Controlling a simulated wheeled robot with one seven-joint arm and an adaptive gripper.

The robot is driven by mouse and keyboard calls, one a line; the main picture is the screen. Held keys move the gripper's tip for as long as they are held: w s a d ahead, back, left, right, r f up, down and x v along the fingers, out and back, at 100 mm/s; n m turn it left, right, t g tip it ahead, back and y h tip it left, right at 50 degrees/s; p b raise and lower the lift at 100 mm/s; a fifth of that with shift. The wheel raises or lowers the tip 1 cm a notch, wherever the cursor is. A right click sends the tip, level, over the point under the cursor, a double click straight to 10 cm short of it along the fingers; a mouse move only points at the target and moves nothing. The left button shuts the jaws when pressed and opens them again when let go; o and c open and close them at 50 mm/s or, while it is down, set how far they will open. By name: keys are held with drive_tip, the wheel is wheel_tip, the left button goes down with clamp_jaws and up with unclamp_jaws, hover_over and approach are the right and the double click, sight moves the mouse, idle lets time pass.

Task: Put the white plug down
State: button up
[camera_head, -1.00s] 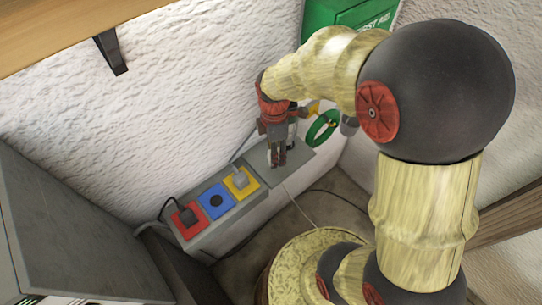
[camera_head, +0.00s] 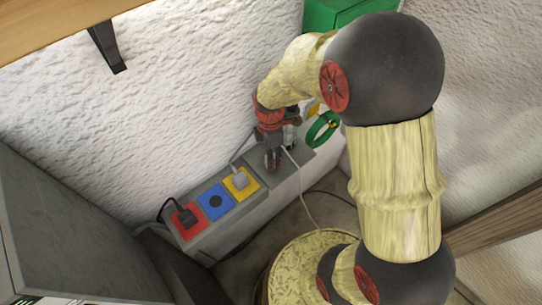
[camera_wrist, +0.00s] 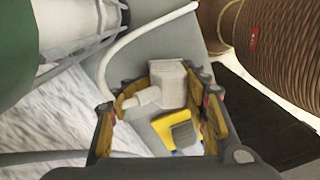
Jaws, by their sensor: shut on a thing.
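The white plug (camera_wrist: 168,85) shows in the wrist view between the two fingers of my gripper (camera_wrist: 160,102), with its white cord (camera_wrist: 145,38) arching up and away. My gripper is shut on it. In the head view my gripper (camera_head: 272,162) points down over the right part of the grey ledge; the plug's body is hidden there by the fingers, and the white cord (camera_head: 300,185) hangs from them to the right. I cannot tell whether the plug touches the ledge.
The grey ledge (camera_head: 195,245) carries a red socket (camera_head: 189,232) with a dark plug, an empty blue socket (camera_head: 215,211), and a yellow socket (camera_head: 249,191) with a grey plug. A green ring (camera_head: 313,133) is right of my gripper. The white wall (camera_head: 200,90) stands close behind.

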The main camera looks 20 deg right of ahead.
drive_tip(key=shift+f, duration=0.45)
drive_tip(key=o, duration=1.6)
drive_tip(key=shift+o, duration=0.2)
drive_tip(key=shift+r, duration=0.15)
drive_tip(key=r, duration=0.4)
drive_tip(key=r+p, duration=0.1)
drive_tip(key=r, duration=0.7)
drive_tip(key=shift+w+r, duration=0.25)
drive_tip(key=shift+r, duration=0.1)
drive_tip(key=s+r+m+t, duration=0.6)
drive_tip(key=s+r+m, duration=0.9)
drive_tip(key=m, duration=0.2)
drive_tip(key=shift+s+r, duration=0.3)
drive_tip(key=shift+r, duration=0.1)
